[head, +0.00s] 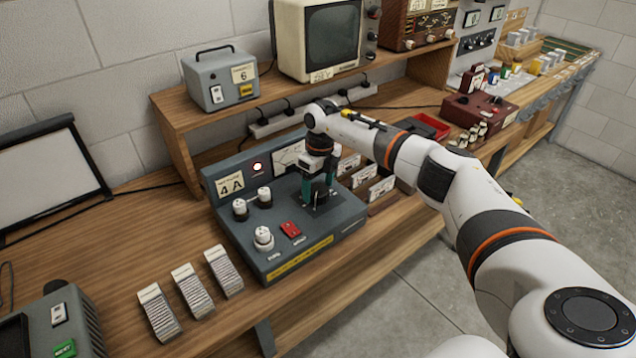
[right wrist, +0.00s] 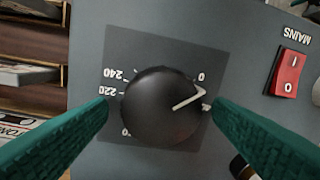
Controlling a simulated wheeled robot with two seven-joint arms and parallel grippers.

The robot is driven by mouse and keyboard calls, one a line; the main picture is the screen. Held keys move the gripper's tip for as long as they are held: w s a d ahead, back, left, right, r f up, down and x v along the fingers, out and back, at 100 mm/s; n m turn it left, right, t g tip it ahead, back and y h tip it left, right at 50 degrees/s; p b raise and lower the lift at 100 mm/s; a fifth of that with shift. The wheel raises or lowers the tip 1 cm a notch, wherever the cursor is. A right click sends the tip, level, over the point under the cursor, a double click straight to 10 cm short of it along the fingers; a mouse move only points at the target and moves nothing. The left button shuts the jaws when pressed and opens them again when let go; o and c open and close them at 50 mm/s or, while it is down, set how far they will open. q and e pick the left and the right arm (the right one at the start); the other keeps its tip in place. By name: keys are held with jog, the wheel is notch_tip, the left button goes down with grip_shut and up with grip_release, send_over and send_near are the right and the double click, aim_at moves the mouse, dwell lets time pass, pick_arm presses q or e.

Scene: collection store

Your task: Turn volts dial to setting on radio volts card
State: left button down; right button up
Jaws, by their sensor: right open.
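The black volts dial (right wrist: 160,105) fills the middle of the right wrist view, on a dark scale plate. Its white pointer aims to the upper right, between a "0" mark and a partly hidden label. Upside-down "220" and "240" marks show on its left. My right gripper (right wrist: 161,113) is open, with one green finger on each side of the dial; I cannot tell if they touch it. In the head view the right gripper (head: 318,188) is over the grey test set (head: 335,232) and mostly hides the dial. The radio volts card cannot be identified. My left gripper is not in view.
A shelf (head: 180,109) with a grey box (head: 220,78) and a television (head: 320,38) stands behind.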

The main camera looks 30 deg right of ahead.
jog(key=shift+f, duration=0.45)
jog(key=shift+c, duration=0.3)
jog(key=c, duration=0.9)
jog(key=shift+r+m, duration=0.1)
jog(key=shift+m, duration=0.2)
